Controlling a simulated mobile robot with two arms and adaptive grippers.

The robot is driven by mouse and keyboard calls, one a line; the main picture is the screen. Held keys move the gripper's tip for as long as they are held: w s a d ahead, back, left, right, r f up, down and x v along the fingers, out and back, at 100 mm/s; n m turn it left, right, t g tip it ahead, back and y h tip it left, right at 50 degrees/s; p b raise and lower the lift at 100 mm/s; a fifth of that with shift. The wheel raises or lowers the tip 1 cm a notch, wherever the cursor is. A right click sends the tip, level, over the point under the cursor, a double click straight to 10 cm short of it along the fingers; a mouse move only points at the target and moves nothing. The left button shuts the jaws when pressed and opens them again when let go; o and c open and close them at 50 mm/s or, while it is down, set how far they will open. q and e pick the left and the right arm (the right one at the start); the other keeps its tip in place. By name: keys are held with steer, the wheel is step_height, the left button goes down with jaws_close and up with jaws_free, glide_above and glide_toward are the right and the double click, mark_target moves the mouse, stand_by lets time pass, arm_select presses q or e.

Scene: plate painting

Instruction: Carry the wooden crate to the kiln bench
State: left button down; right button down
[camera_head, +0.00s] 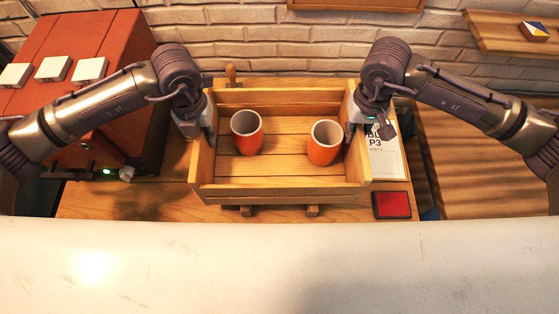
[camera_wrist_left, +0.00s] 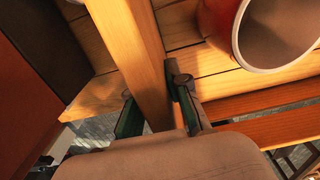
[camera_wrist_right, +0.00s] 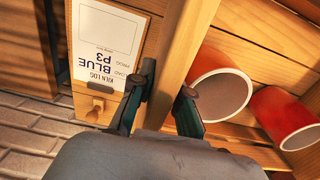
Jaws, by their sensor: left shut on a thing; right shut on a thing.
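The wooden crate (camera_head: 278,190) is level in the middle of the head view, with two orange cups (camera_head: 247,140) (camera_head: 325,150) upright inside, apart from each other. My left gripper (camera_head: 205,135) is shut on the crate's left wall; in the left wrist view the wall (camera_wrist_left: 132,50) runs between the fingers. My right gripper (camera_head: 352,130) is shut on the right wall (camera_wrist_right: 180,60), which passes between its fingers in the right wrist view. The crate hides what is under it, so I cannot tell its height above the wooden surface (camera_head: 130,200).
A red-brown box (camera_head: 85,45) with white blocks on top stands close on the left. A printed card (camera_head: 388,160) and a red pad (camera_head: 391,205) lie right of the crate. A pale surface (camera_head: 270,265) fills the foreground. A brick wall (camera_head: 250,45) stands behind.

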arm_select(q)
steer(key=shift+w+f+b, duration=0.15)
steer(key=shift+f+b, duration=0.3)
steer(key=shift+f, duration=0.2)
steer(key=shift+f+b, duration=0.65)
steer(key=shift+b, duration=0.1)
arm_select(e)
step_height(320, 180, down, 3)
steer(key=shift+w+r, duration=0.1)
steer(key=shift+r, duration=0.1)
arm_select(q)
steer(key=c, duration=1.1)
jaws_free()
steer(key=shift+s, duration=0.2)
steer(key=shift+c, duration=0.2)
arm_select(e)
steer(key=c, duration=1.1)
jaws_free()
steer(key=shift+c, duration=0.2)
